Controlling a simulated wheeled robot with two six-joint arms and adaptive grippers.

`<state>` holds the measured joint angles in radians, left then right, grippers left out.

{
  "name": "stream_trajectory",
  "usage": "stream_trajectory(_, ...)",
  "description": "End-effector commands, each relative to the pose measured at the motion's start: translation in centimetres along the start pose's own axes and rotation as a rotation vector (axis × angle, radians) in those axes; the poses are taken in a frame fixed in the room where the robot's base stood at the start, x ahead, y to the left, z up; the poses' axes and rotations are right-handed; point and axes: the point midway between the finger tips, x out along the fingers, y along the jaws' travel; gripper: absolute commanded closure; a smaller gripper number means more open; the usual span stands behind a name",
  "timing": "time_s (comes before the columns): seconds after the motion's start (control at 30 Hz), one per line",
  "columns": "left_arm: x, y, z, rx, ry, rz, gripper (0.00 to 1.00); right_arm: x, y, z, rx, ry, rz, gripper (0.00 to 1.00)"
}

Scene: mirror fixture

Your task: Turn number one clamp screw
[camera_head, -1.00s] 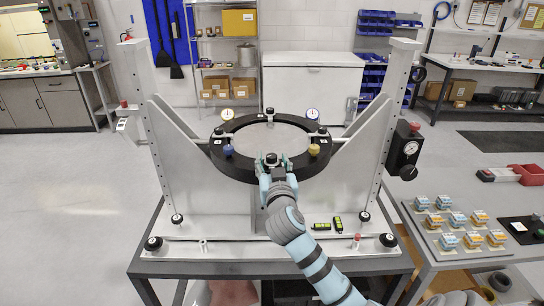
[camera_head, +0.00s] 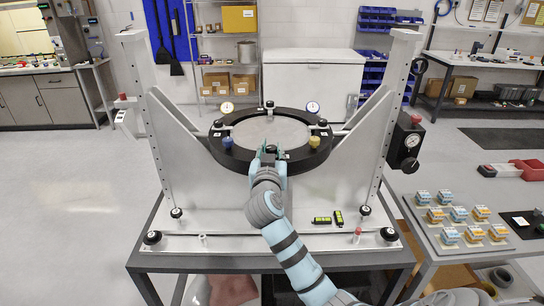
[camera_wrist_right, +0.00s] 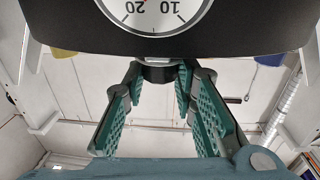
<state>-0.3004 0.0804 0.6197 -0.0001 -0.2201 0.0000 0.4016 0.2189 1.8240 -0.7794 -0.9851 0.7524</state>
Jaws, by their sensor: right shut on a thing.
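The mirror fixture holds a black ring (camera_head: 240,157) around a pale round disc (camera_head: 270,130). Its front clamp screw has a dark round knob (camera_wrist_right: 158,73) under the ring's front rim. My right gripper (camera_head: 269,151) reaches up to this front rim. In the right wrist view its teal fingers (camera_wrist_right: 160,85) are shut on the dark knob, one on each side. Other knobs sit around the ring: a blue one (camera_head: 227,143), a yellow one (camera_head: 314,142) and a black one at the back (camera_head: 269,105). Number labels are too small to read. My left gripper is out of view.
Grey uprights (camera_head: 394,100) and sloping side plates (camera_head: 195,135) flank the ring. Two dial gauges (camera_head: 227,107) (camera_head: 312,107) stand behind it. A side table (camera_head: 480,262) at right carries several small blocks.

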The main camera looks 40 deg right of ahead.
Motion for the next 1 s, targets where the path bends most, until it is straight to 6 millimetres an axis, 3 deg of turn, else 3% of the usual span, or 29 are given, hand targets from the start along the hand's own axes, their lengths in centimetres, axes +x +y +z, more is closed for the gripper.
stream_trajectory(0.03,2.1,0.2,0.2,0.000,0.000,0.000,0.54,0.0,-0.2,0.8,0.005,0.011,0.038,1.00)
stream_trajectory(0.1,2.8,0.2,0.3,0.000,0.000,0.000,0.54,0.0,-0.2,0.7,0.003,0.011,0.085,1.00)
stream_trajectory(0.4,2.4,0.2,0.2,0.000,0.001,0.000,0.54,-0.1,-0.2,0.2,-0.001,0.005,0.110,1.00)
stream_trajectory(0.43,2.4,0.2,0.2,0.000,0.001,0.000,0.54,-0.1,-0.2,0.2,-0.001,0.004,0.110,0.71)
stream_trajectory(0.53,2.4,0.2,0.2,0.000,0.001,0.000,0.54,-0.1,-0.2,0.1,-0.001,0.005,0.109,0.55)
stream_trajectory(0.87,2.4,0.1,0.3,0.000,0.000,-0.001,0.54,-0.2,-0.2,0.1,-0.001,0.006,0.108,0.54)
stream_trajectory(1.0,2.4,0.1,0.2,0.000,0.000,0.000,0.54,-2.4,-0.5,0.2,0.002,0.004,0.106,0.54)
